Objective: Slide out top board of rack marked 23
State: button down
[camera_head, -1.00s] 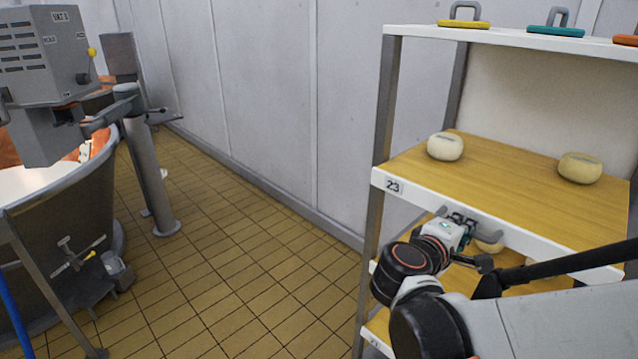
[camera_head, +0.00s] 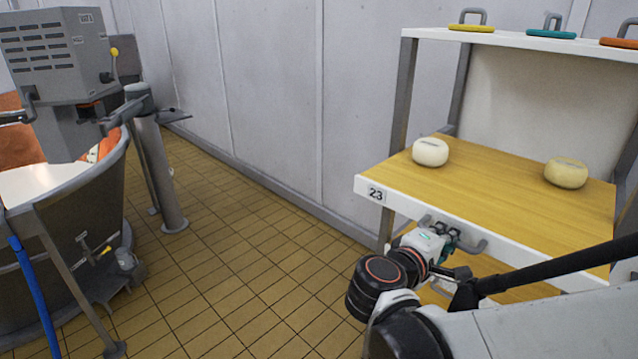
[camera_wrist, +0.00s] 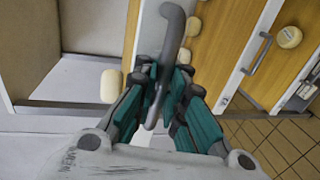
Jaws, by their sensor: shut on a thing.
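The top board (camera_head: 490,200) of the rack is wooden with a white front edge, and its left end carries the 23 label (camera_head: 376,194). Its front edge stands out past the rack's grey left post (camera_head: 402,95). A pale cheese (camera_head: 430,152) sits on its left part and a yellower cheese (camera_head: 566,172) on its right part. My gripper (camera_head: 449,238) is shut on the grey handle (camera_head: 474,246) under the front edge. The wrist view shows the curved handle (camera_wrist: 174,28) between my gripper's teal fingers (camera_wrist: 160,95).
Lower boards (camera_head: 510,285) are partly hidden by my arm. The rack's top shelf (camera_head: 540,43) holds yellow, teal and orange lids with handles. A vat (camera_head: 75,215) with a grey machine stands at left. Tiled floor (camera_head: 235,250) lies open between vat and rack.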

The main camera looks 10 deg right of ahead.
jog(key=shift+s+a+r, duration=0.1)
jog(key=shift+s+a, duration=0.25)
jog(key=shift+a, duration=0.1)
jog(key=c, duration=1.7)
grip_release()
jog(key=shift+a, duration=0.15)
jog(key=shift+o, duration=0.2)
jog(key=v, duration=1.1)
jog(key=shift+w, duration=0.1)
